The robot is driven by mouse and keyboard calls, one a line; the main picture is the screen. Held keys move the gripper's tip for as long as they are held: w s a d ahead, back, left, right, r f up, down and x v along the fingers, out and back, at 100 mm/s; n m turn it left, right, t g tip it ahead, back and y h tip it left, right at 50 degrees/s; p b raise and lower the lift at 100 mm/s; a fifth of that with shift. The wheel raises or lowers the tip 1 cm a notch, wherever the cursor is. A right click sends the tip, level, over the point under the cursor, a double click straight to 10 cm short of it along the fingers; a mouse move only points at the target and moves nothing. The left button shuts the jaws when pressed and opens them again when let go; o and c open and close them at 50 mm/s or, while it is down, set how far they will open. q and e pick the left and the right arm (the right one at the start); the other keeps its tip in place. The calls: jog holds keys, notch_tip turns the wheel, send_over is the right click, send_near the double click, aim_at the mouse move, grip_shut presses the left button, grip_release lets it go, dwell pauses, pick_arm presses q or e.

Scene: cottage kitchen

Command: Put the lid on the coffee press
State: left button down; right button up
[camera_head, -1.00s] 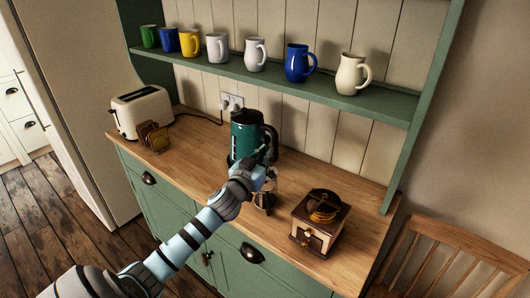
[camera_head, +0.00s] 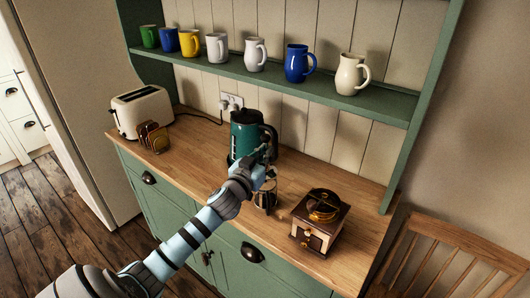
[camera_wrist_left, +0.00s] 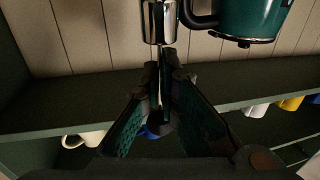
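The coffee press (camera_head: 264,203) stands on the wooden counter, in front of the green kettle. In the left wrist view a shiny metal cylinder (camera_wrist_left: 160,20), which looks like part of the press, shows just beyond my fingertips. My left gripper (camera_head: 267,170) is right above the press. In the wrist view its fingers (camera_wrist_left: 160,78) are close together around a thin upright metal piece, which appears to be the lid's knob or rod. The rest of the lid is hard to make out, and I cannot tell whether it touches the press. My right gripper is not in view.
The green kettle (camera_head: 244,133) stands close behind the gripper. A coffee grinder (camera_head: 320,222) is to the right of the press. A toaster (camera_head: 142,110) and a toast rack (camera_head: 153,137) are at the left. A shelf (camera_head: 270,78) with several mugs runs above.

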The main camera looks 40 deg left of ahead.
pick_arm(q)
jog(key=shift+f+b, duration=0.65)
jog(key=shift+f, duration=0.05)
jog(key=c, duration=2.3)
grip_release()
jog(key=shift+o, duration=1.1)
jog(key=shift+s+d+f, duration=0.1)
jog(key=shift+s, duration=0.45)
jog(key=v, duration=1)
jog(key=shift+w, duration=0.1)
